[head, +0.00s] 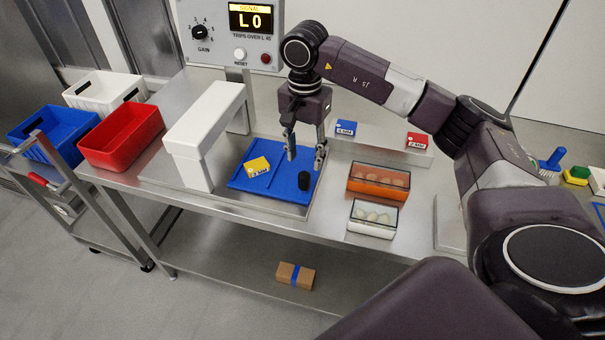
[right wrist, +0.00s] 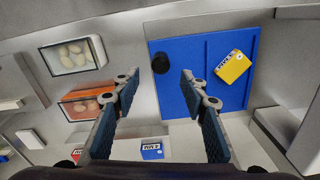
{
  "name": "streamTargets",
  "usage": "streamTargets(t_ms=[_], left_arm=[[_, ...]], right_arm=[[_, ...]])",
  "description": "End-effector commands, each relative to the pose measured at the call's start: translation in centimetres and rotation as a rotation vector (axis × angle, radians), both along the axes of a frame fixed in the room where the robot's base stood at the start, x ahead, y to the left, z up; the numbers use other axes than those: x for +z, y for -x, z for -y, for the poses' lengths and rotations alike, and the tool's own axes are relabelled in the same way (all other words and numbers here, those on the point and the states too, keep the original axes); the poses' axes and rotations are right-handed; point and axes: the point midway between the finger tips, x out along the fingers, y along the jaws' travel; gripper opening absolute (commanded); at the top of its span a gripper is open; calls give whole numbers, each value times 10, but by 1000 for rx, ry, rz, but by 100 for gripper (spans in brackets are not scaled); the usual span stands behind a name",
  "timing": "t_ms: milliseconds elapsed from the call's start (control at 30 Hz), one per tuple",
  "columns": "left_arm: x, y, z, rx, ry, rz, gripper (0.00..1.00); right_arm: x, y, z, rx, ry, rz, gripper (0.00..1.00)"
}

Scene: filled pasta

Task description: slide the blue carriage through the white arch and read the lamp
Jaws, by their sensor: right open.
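The blue carriage (head: 272,184) is a flat plate with a black knob (head: 303,181) near its right end and a yellow block (head: 256,166) lying on it. It sits on the steel table just right of the white arch (head: 204,122), its left part close to the arch's near leg. My right gripper (head: 305,158) points down over the carriage's right end, open and empty. In the right wrist view the knob (right wrist: 160,63) shows between and beyond the open fingertips (right wrist: 158,80). The signal panel (head: 230,35) reads "L0"; its small red lamp (head: 266,58) looks dark. My left gripper is out of view.
Blue (head: 342,127) and red (head: 417,140) blocks lie on a pale strip behind. Orange (head: 376,188) and white (head: 372,228) trays of filled pasta stand to the right. Red (head: 120,150), blue (head: 30,140) and white (head: 100,100) bins are at left.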

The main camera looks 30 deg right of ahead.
Motion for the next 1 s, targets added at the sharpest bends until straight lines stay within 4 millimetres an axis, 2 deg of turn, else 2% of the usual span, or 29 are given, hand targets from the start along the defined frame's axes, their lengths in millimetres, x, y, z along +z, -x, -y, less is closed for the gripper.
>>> streamTargets(t_ms=[400, 533, 767, 800, 1000], left_arm=[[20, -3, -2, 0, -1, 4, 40], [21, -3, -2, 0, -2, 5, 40], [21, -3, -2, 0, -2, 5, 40], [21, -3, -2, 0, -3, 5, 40], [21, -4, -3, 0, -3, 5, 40]], right_arm=[[-60, 1, -2, 4, -4, -3, 40], [-69, 1, -1, 4, -3, -2, 40], [-71, 1, -2, 4, -4, 0, 40], [-70, 1, -2, 4, -4, 0, 39], [-70, 1, -2, 4, -4, 0, 17]])
